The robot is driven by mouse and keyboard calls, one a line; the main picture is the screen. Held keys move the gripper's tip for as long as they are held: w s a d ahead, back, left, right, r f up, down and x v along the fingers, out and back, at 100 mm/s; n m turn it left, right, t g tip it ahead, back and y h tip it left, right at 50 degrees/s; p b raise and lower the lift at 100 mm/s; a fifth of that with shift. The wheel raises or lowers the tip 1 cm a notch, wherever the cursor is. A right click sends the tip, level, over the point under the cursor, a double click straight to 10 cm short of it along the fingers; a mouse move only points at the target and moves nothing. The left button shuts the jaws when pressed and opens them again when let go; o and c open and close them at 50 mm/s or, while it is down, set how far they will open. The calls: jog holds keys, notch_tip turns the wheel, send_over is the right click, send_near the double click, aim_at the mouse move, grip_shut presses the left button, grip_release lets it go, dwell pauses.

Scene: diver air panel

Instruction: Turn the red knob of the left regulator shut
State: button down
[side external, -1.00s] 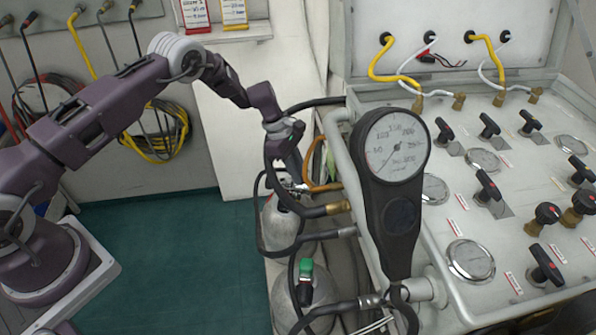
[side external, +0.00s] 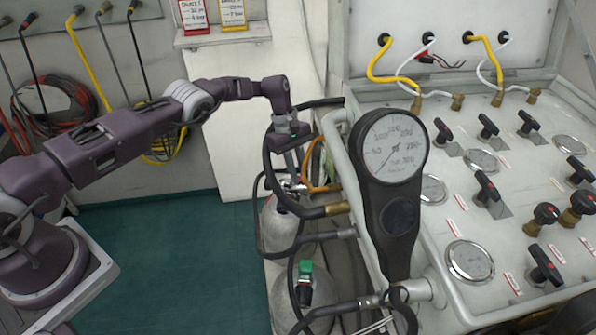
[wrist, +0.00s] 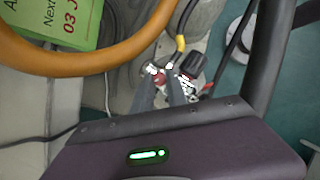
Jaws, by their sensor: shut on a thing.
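The red knob (wrist: 158,79) shows in the wrist view between my two grey fingers, on silvery regulator fittings. My gripper (wrist: 161,72) is shut on it, pointing downward from above. In the side external view my gripper (side external: 299,181) reaches down to the top of a pale gas cylinder (side external: 282,228) behind the hoses. The knob is too small and covered to make out there. A black knob (wrist: 191,64) sits just right of my fingers in the wrist view. How far the red knob has turned cannot be read.
An orange hose (wrist: 95,58) arches close by on the left. A thick black hose (wrist: 268,60) runs close on the right. A second cylinder with a green-topped knob (side external: 306,268) stands nearer the camera. The gauge panel (side external: 480,215) stands to the right.

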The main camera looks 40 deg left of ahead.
dwell(0.4)
jog(key=c, duration=1.3)
grip_release()
jog(key=v, duration=0.7)
jog(key=shift+r, duration=0.1)
